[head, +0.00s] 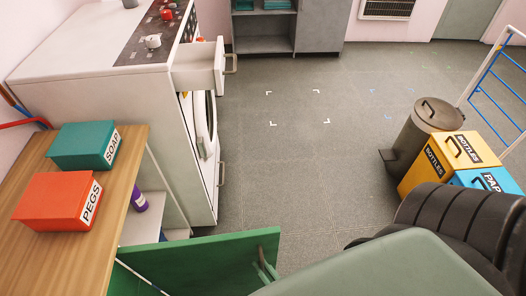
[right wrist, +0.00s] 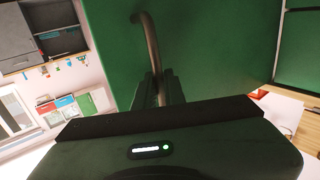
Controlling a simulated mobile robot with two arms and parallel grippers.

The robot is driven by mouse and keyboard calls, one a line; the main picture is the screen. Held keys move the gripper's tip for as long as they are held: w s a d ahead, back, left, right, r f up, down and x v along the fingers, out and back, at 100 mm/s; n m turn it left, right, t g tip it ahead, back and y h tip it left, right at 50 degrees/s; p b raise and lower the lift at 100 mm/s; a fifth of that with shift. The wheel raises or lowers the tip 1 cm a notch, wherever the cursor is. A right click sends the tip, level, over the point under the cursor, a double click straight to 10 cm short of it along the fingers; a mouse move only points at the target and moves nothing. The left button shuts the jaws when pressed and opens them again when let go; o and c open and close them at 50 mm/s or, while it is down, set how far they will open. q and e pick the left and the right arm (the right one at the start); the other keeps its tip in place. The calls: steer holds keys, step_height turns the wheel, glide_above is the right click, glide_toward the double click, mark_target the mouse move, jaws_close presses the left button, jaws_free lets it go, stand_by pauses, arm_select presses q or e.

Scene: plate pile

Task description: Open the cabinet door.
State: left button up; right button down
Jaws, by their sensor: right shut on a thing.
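The green cabinet door (head: 205,262) is swung out from the wood-topped cabinet (head: 75,255) at lower left in the head view. It stands open, with its handle side towards me. A curved metal handle (head: 262,268) is near its free edge; it also shows in the right wrist view (right wrist: 149,38). My right gripper (right wrist: 160,90) is shut on the handle, its fingers on either side of the bar. In the head view the gripper is mostly hidden behind my own arm. My left gripper is out of view.
An orange PEGS box (head: 55,200) and a teal SOAP box (head: 85,145) sit on the cabinet top. A purple bottle (head: 139,200) stands beside it. A white appliance has an open drawer (head: 200,67). Bins (head: 455,155) stand at right. The middle floor is clear.

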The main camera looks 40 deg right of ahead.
steer(key=shift+a, duration=0.1)
steer(key=c, duration=1.5)
jaws_free()
steer(key=shift+w, duration=0.1)
steer(key=s+b, duration=0.1)
steer(key=s, duration=0.7)
steer(key=shift+w, duration=0.1)
